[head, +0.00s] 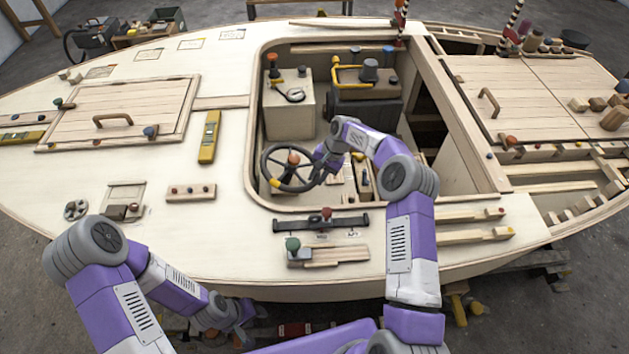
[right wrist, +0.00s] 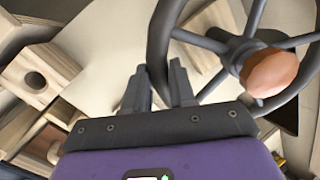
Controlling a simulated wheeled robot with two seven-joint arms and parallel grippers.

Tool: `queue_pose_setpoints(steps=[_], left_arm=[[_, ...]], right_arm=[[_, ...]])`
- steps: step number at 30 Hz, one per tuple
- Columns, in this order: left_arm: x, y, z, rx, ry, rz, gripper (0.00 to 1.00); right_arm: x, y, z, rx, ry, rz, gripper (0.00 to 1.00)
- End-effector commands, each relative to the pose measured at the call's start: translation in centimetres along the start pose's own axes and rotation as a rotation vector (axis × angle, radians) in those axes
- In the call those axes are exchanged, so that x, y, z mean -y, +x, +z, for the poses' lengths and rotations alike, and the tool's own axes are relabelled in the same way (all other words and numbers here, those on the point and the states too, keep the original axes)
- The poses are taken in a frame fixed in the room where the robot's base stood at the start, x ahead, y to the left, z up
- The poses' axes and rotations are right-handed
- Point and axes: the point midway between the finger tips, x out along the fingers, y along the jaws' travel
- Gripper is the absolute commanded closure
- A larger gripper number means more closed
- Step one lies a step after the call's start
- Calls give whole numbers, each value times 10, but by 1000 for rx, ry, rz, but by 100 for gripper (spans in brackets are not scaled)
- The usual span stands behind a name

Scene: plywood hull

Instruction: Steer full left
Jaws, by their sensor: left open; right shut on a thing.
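The dark grey steering wheel (head: 264,168) stands in the cockpit opening, with an orange-brown hub knob (head: 294,158) and a yellow mark on its lower left rim. It also shows large in the right wrist view (right wrist: 158,32). My right gripper (head: 320,166) is at the right side of the wheel, shut on the rim. In the right wrist view its two fingers (right wrist: 160,88) stand either side of the rim, left of the hub. My left gripper (head: 248,316) hangs low at the hull's near edge, away from the wheel. It is open, its fingertips small and hard to make out.
Behind the wheel are a pale box with a lever (head: 290,108) and a dark engine block with a yellow pipe (head: 365,105). A black bar with a red knob (head: 321,222) and a green-knobbed block (head: 300,256) lie on the near deck. The left deck has free room.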

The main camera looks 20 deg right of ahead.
Motion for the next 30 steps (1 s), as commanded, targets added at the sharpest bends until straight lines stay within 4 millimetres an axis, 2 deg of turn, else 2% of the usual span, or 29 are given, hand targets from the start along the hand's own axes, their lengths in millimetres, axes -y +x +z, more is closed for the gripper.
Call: queue_pose_setpoints(steps=[3,12,30], left_arm=[[2,4,0,0,0,0,57],[4,9,0,0,0,0,57],[4,10,0,0,0,0,57]], right_arm=[[-1,0,-11,-6,-77,7,100],[2,-2,-24,-3,-217,20,100],[3,-4,-28,-4,-260,22,100]])
